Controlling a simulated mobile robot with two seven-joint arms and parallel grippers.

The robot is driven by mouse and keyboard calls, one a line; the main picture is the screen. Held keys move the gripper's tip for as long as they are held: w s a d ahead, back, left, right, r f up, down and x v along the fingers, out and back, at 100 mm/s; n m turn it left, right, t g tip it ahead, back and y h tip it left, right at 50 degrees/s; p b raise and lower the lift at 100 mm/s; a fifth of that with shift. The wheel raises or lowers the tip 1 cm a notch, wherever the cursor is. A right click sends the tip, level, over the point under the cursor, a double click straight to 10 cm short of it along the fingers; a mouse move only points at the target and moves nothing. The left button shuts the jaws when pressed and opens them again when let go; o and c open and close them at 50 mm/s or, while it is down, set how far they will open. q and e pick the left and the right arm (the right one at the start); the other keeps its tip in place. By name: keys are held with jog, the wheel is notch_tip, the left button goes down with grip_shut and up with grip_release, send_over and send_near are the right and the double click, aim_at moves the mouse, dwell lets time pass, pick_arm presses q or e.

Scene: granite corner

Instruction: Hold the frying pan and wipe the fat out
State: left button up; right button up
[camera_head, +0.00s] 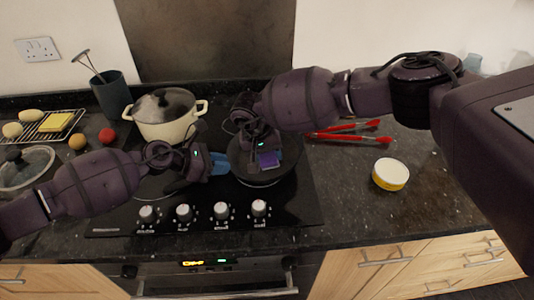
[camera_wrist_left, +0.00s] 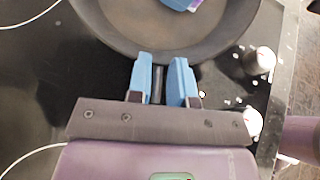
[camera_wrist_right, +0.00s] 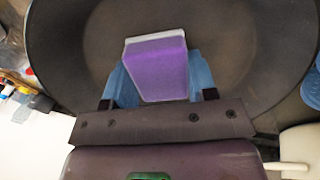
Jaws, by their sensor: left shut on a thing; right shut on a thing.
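The dark frying pan (camera_head: 286,163) sits on the hob, in front and to the right of the cream pot. My left gripper (camera_head: 220,163) is shut on the pan's handle, close to the rim; the left wrist view shows the handle (camera_wrist_left: 158,86) between blue fingers. My right gripper (camera_head: 266,163) is shut on a purple sponge (camera_wrist_right: 156,70) with a pale layer, held over the pan's inside. Whether the sponge touches the pan floor I cannot tell. The pan's inside (camera_wrist_right: 235,60) looks faintly brownish; I cannot make out distinct fat.
A cream pot (camera_head: 168,127) with a lid stands behind my left gripper. Hob knobs (camera_head: 183,212) line the front. Red-handled utensils (camera_head: 345,136) and a yellow-white tub (camera_head: 390,175) are on the right counter. A utensil holder (camera_head: 112,95) and rack (camera_head: 50,128) are at the left.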

jog(key=shift+v, duration=2.8)
jog(key=shift+r, duration=0.1)
jog(key=shift+v, duration=1.45)
jog(key=shift+s+d, duration=0.1)
jog(key=shift+d, duration=0.25)
jog(key=s+d+m+y, duration=0.15)
jog(key=s+d, duration=0.25)
jog(key=d, duration=1)
jog(key=n+g+y, duration=0.1)
jog(key=n+y, duration=0.1)
send_near(355, 197)
jog(key=shift+m, duration=0.25)
notch_tip(355, 197, down, 7)
jog(key=shift+a+f, duration=0.1)
jog(key=shift+a, duration=0.1)
